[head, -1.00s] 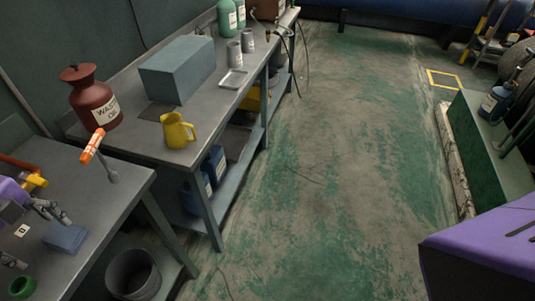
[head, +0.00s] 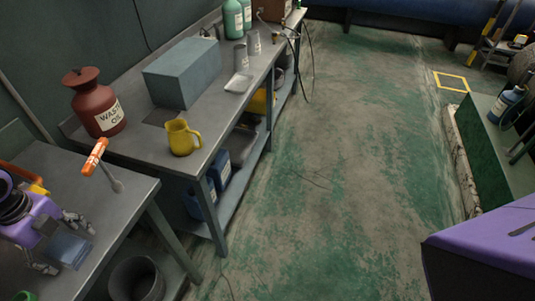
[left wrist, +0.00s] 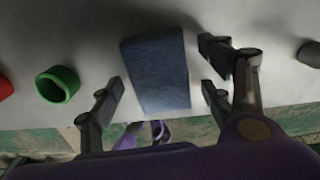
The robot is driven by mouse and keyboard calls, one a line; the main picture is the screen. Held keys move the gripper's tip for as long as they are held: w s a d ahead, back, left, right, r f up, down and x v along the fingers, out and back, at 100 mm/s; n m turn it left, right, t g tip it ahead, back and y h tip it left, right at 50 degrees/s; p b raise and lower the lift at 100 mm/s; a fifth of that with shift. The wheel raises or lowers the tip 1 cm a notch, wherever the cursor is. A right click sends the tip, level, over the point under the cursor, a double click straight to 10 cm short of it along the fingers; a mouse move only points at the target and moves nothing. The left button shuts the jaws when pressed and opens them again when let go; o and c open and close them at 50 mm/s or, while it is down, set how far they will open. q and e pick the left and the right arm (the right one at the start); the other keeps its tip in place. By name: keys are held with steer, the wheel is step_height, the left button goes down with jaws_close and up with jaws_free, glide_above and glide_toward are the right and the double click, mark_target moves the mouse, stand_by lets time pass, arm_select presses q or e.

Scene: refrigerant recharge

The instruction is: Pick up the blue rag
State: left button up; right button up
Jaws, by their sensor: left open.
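The blue rag (head: 70,250) is a folded, flat block of cloth on the near grey bench at the lower left of the head view. It also shows in the left wrist view (left wrist: 155,75). My left gripper (head: 64,246) is open and reaches over the bench at the rag. In the left wrist view the open fingers (left wrist: 162,92) stand one on each side of the rag, with a gap on both sides. Nothing is held. My right gripper is not seen.
A green ring (left wrist: 57,84) and a red object (left wrist: 4,88) lie left of the rag in the wrist view. An orange-handled tool (head: 95,157) is beyond the rag. A yellow jug (head: 182,137) and waste oil can (head: 95,103) stand on the farther bench. A bin (head: 136,278) is below.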

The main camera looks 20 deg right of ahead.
mark_target(65, 248)
arm_select(q)
steer(key=c, duration=1.2)
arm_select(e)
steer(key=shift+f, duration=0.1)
arm_select(q)
steer(key=shift+r, duration=0.15)
steer(key=shift+c, duration=0.2)
steer(key=shift+r, duration=0.2)
step_height(65, 248, up, 3)
steer(key=shift+s+d+r, duration=0.1)
steer(key=shift+s, duration=0.05)
steer(key=s+r, duration=0.1)
steer(key=s+d+r, duration=0.1)
steer(key=r, duration=0.1)
steer(key=s+d+r+p, duration=0.1)
steer(key=s+r, duration=0.1)
steer(key=shift+r, duration=0.2)
steer(key=s+d+r, duration=0.3)
steer(key=s+d, duration=0.1)
steer(key=s, duration=0.4)
steer(key=shift+r, duration=0.4)
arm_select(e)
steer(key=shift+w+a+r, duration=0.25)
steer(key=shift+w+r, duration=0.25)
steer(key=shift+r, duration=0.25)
arm_select(q)
steer(key=shift+s+d, duration=0.1)
